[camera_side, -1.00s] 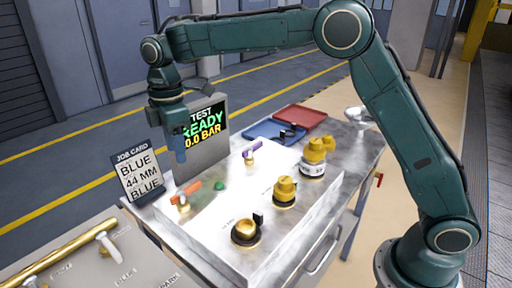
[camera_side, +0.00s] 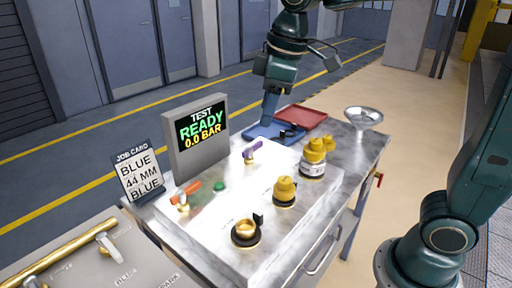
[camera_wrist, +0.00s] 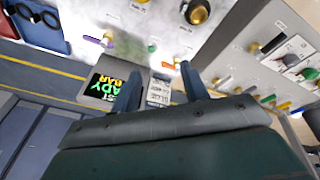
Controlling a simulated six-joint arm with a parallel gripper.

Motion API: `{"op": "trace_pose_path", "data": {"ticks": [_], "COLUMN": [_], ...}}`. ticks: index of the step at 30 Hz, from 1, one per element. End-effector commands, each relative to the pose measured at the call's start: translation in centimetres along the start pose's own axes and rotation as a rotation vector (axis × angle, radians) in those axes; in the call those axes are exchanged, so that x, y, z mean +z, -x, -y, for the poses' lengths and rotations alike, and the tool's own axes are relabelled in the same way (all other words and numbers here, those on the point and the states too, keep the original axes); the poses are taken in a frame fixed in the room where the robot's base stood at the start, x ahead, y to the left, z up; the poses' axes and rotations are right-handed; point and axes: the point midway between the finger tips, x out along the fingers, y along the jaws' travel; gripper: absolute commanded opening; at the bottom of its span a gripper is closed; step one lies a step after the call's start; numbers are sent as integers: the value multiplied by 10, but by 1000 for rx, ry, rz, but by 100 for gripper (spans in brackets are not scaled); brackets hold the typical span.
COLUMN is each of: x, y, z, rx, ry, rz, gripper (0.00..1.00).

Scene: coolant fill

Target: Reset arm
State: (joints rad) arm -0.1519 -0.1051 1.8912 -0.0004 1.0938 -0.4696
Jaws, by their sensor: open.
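My gripper (camera_side: 269,117) hangs fingers-down above the blue tray (camera_side: 255,135) at the back of the bench in the side view. In the wrist view my gripper (camera_wrist: 161,72) shows two blue fingers spread apart with nothing held between them. The test screen (camera_side: 201,130) reads TEST READY 0.0 BAR. The job card (camera_side: 138,172) reads BLUE, 44 MM, BLUE. Both also show beyond the fingers in the wrist view, the screen (camera_wrist: 106,86) and the card (camera_wrist: 158,92).
A red tray (camera_side: 302,117) and a funnel (camera_side: 363,118) stand at the back. Dark parts lie in the blue tray.

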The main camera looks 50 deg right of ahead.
Motion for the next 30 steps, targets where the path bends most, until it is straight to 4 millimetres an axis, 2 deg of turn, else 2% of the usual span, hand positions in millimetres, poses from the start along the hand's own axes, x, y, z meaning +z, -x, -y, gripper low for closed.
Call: {"op": "trace_pose_path", "data": {"ticks": [1, 9, 18, 24, 30], "x": [12, 70, 132, 162, 176], "y": [5, 16, 12, 3, -3], "z": [2, 17, 39, 53, 59], "rx": [9, 49, 86, 103, 110], "ry": [-36, -227, -436, -551, -605], "rz": [-13, -75, -149, -192, -213], "gripper": [45, 45, 45, 45, 45]}}
